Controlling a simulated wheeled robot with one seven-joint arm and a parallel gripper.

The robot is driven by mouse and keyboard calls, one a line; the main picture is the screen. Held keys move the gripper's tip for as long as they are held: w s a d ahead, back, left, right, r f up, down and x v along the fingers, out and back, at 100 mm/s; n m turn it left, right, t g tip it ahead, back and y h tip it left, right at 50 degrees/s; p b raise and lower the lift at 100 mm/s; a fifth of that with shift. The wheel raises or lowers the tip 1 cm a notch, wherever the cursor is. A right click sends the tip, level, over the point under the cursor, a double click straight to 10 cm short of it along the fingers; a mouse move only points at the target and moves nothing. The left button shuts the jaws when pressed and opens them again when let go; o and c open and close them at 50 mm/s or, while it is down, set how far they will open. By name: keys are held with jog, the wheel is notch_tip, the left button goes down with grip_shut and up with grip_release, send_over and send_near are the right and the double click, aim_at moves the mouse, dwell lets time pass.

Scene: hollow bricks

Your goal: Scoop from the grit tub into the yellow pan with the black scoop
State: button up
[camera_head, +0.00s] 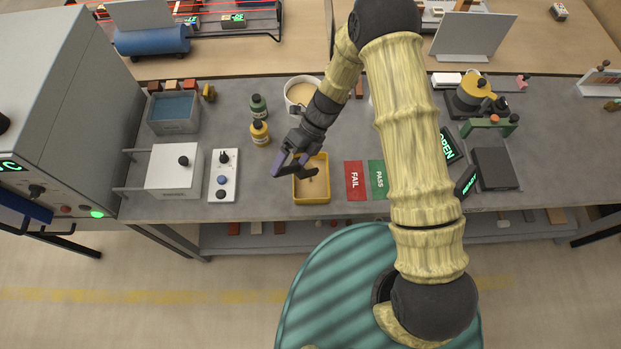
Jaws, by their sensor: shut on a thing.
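The yellow pan (312,199) sits near the front edge of the grey bench, left of the FAIL card. A little brownish matter shows inside it, too small to make out. My gripper (292,165) is over the pan's left rear side, shut on the black scoop (304,173). The scoop's dark bowl lies over the pan, and I cannot tell whether it touches or holds anything. The grit tub (291,96), a round white tub with tan contents, stands behind the pan, partly covered by my arm.
Green (258,108) and yellow (260,133) bottles stand left of my gripper. A white switch panel (223,176) lies left of the pan. Red FAIL (354,181) and green PASS (377,179) cards lie to its right. A grey bin (174,113) stands at the back left.

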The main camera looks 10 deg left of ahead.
jog(key=shift+w+d+r+g+y, duration=0.45)
jog(key=shift+w+d+g+y, duration=0.05)
jog(key=shift+w+g, duration=0.25)
jog(key=shift+w+d+r+g+y, duration=0.3)
jog(key=shift+w+d+g+y, duration=0.3)
jog(key=shift+w, duration=0.25)
jog(key=shift+s, duration=0.1)
jog(key=shift+s+a+f+t+h+p, duration=0.25)
jog(key=shift+s+a+t+h+p, duration=0.5)
jog(key=shift+s+p, duration=0.1)
jog(key=shift+s+a+f+t+h, duration=0.25)
jog(key=shift+s+f+t, duration=0.1)
jog(key=shift+s+t, duration=0.1)
